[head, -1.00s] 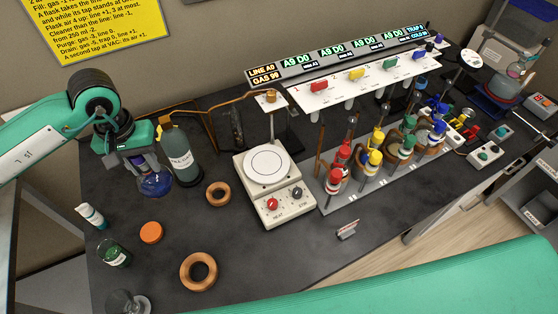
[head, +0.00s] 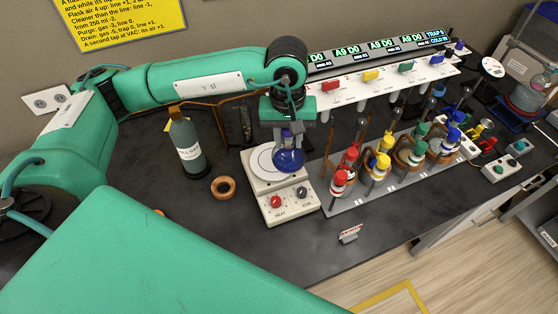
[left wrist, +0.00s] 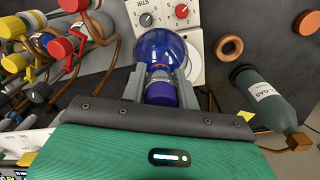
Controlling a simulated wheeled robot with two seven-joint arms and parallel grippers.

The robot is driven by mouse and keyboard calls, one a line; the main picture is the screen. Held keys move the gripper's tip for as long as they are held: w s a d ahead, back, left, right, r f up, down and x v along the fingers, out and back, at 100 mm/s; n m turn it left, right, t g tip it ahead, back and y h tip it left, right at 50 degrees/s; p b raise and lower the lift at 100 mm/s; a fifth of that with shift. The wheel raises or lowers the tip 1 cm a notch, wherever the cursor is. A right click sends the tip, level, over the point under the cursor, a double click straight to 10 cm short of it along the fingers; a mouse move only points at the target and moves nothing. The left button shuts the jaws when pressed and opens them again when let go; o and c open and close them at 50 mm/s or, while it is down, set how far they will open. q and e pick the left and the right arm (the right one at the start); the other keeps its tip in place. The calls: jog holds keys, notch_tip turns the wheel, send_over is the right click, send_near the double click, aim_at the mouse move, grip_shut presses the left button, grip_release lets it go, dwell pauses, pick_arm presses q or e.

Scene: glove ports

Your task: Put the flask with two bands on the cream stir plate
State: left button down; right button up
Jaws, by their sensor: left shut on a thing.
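A round flask of blue liquid (head: 289,160) hangs upright in my left gripper (head: 287,138), over the cream stir plate (head: 283,208). In the left wrist view the two fingers (left wrist: 160,88) close on either side of the neck of the flask (left wrist: 160,48), below which a purple cap shows. The stir plate (left wrist: 196,32) lies behind the flask there. The flask covers the right part of the plate's round white top in the head view. I cannot tell whether its bottom touches the plate, nor count its bands. My right gripper is out of view.
A dark green gas bottle (head: 188,145) and a cork ring (head: 223,187) stand left of the plate. A rack of flasks with red, yellow, green and blue caps (head: 380,168) stands close on the right. A tap manifold (head: 380,78) runs behind.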

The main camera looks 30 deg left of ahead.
aim_at(295, 159)
pick_arm(q)
jog(key=shift+s+d+f+n, duration=0.2)
jog(key=shift+d+n, duration=0.25)
jog(key=shift+n, duration=0.25)
jog(key=n, duration=0.1)
jog(key=s+d+n+b, duration=0.1)
jog(key=n, duration=0.3)
jog(key=shift+s+d+f, duration=0.2)
jog(key=shift+s+d, duration=0.1)
jog(key=shift+d, duration=0.05)
jog(key=s+d+f+n+b, duration=0.1)
jog(key=s+d+n+b, duration=0.15)
jog(key=n, duration=0.75)
jog(key=s+d+n+b, duration=0.2)
jog(key=s+n, duration=0.1)
jog(key=n, duration=0.7)
jog(key=w+a+f+p, duration=0.4)
jog(key=w+a+p, duration=0.3)
jog(key=w+a, duration=0.4)
jog(key=shift+w+a+p, duration=0.3)
jog(key=shift+a+p, duration=0.05)
jog(key=shift+a, duration=0.8)
